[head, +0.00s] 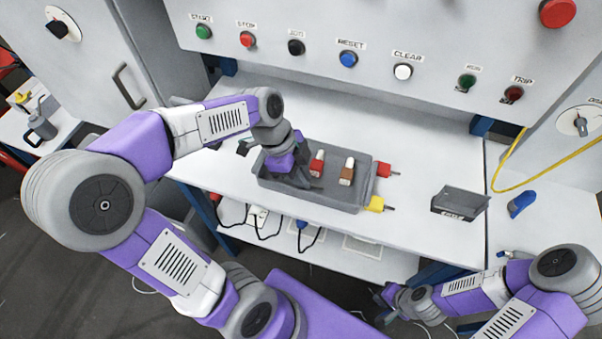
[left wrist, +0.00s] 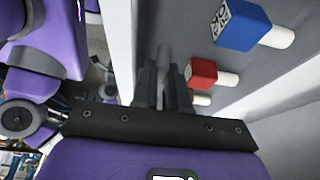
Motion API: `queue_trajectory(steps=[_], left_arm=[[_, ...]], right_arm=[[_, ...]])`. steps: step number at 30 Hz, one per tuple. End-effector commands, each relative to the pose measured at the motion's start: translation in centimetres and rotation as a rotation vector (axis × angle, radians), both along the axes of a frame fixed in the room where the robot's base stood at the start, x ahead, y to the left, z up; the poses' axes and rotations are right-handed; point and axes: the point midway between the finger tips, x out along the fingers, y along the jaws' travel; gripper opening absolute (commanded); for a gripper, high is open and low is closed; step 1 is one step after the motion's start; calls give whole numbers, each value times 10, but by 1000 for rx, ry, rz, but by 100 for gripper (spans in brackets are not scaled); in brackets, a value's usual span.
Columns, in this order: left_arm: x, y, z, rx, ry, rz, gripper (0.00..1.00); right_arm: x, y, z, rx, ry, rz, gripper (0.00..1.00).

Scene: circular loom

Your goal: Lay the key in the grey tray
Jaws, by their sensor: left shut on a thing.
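The grey tray (head: 340,203) stands on the white bench, with a red block and a brown block with white pegs inside it. My left gripper (head: 290,178) is over the tray's left part, low, with its fingers pointing down. It is shut on a thin grey piece, which I take to be the key (left wrist: 163,62), largely hidden between the dark fingers in the left wrist view. In the head view the arm hides the key, and whether it touches the tray floor cannot be told. My right gripper (head: 385,301) is low in front of the bench, too small to read.
A red-handled plug (head: 382,170) and a yellow-handled one (head: 375,204) lie by the tray's right side. A dark box (head: 459,203) and a blue piece (head: 521,204) are further right. The panel with buttons rises behind.

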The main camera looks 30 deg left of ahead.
Motion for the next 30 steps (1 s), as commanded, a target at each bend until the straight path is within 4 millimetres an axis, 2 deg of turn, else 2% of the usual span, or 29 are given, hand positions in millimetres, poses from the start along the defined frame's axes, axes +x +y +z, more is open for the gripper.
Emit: queue_trajectory(steps=[11, 21, 22, 27, 30], left_arm=[[0, 0, 0, 0, 0, 0, 0], [0, 0, -9, 0, 0, 0, 0], [0, 0, -8, 0, 0, 0, 17], [0, 0, -7, 0, 0, 0, 43], [0, 0, -7, 0, 1, 0, 43]], right_arm=[[0, 0, 0, 0, 0, 0, 0], [0, 0, -8, 0, 0, 0, 0], [0, 0, -7, 0, 0, 0, 0], [0, 0, -7, 0, 0, 0, 0], [0, 0, -7, 0, 0, 0, 0]])
